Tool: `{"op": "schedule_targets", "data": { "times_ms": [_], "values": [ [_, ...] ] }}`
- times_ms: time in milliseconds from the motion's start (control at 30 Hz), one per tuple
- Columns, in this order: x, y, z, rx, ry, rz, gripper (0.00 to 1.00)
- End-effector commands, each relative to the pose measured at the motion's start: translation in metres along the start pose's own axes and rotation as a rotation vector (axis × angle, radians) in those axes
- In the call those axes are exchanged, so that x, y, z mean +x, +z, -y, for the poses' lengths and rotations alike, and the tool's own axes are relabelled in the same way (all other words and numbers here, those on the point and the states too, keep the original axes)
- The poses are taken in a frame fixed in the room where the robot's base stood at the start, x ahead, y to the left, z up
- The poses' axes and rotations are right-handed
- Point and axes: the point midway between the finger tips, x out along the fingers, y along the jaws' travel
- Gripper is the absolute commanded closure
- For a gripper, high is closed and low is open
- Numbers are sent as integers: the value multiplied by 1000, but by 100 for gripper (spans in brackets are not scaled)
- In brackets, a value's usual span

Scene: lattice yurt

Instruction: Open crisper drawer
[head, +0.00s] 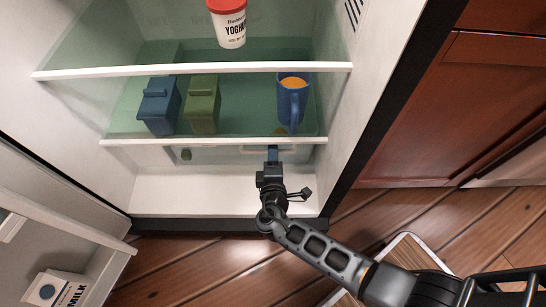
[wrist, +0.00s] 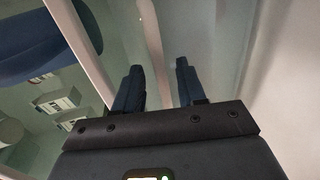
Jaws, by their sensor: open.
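The crisper drawer (head: 222,156) is a pale, see-through front low in the fridge, under the lower glass shelf. It looks shut. A light handle bar (head: 250,150) shows near its top, partly hidden by my gripper (head: 273,154), which reaches in from the front at the drawer's right part. In the wrist view my gripper (wrist: 160,75) has its two dark blue fingers apart with nothing seen held. A thin pale bar (wrist: 152,30), likely the handle, runs ahead of the gap between the fingers. I cannot tell if the fingers touch it.
The lower shelf (head: 215,141) holds a blue container (head: 159,108), a green container (head: 203,106) and a blue mug (head: 291,102). A yoghurt tub (head: 229,24) stands above. The open fridge door holds a milk carton (head: 58,290). A wooden cabinet (head: 480,100) is at right.

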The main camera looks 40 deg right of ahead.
Motion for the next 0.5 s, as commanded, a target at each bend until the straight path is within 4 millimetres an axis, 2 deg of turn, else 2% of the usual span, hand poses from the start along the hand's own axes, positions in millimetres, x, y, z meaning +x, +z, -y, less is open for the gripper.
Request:
{"op": "schedule_targets", "data": {
  "times_ms": [267, 500],
  "values": [
    [2, 0, 0, -1, -1, 0, 60],
    [1, 0, 0, -1, -1, 0, 83]
  ]
}}
